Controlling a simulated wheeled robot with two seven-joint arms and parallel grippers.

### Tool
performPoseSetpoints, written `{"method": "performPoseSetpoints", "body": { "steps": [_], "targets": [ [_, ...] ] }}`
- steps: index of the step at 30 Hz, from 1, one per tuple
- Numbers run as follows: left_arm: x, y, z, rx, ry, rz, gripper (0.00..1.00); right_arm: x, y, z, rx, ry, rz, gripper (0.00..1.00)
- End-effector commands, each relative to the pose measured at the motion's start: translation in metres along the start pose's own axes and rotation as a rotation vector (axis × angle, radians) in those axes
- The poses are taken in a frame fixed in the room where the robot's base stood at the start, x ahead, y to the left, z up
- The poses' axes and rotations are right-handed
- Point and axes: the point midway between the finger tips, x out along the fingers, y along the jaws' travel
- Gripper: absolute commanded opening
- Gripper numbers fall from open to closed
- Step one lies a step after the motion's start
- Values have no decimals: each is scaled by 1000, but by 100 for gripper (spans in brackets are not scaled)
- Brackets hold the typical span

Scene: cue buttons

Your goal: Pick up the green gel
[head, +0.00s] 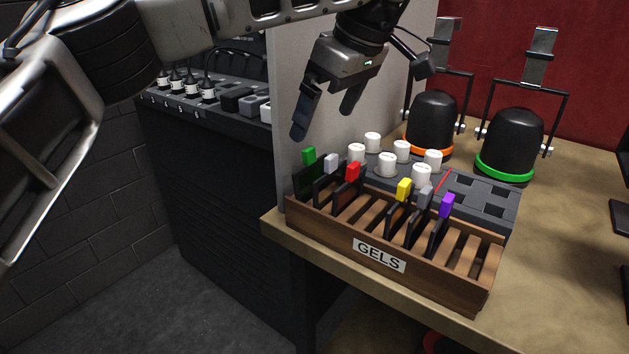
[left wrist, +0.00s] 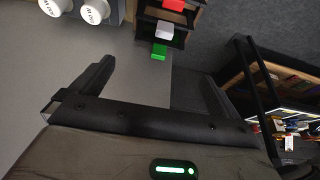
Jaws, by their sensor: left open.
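The green gel (head: 309,157) is a dark frame with a green tab, standing in the far-left slot of the wooden box labelled GELS (head: 330,227). Its green tab also shows in the left wrist view (left wrist: 159,51), beyond the finger tips. My left gripper (head: 325,120) is open and empty, above the green gel and apart from it. The gel's lower part is hidden inside the box. My right gripper does not show in either view.
Grey-white (head: 331,162), red (head: 352,171), yellow (head: 403,188) and purple (head: 447,204) gel tabs stand in the same box. White knobs (head: 387,164) sit behind it. A grey panel (head: 300,60) stands at its left. Two black lamps (head: 510,140) stand at the back.

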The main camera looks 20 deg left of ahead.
Motion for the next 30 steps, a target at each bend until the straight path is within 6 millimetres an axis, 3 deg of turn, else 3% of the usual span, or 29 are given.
{"method": "performPoseSetpoints", "body": {
  "steps": [3, 7, 16, 24, 30],
  "targets": [
    [28, 0, 0, -1, -1, -3, 100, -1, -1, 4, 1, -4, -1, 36],
    [48, 0, 0, -1, -1, -2, 100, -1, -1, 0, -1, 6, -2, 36],
    [66, 0, 1, -1, -1, -1, 100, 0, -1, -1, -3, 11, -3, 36],
    [105, 1, 3, -1, -2, -2, 100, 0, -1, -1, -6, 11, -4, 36],
    [110, 1, 3, -1, -1, 1, 100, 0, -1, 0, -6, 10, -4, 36]
  ]
}}
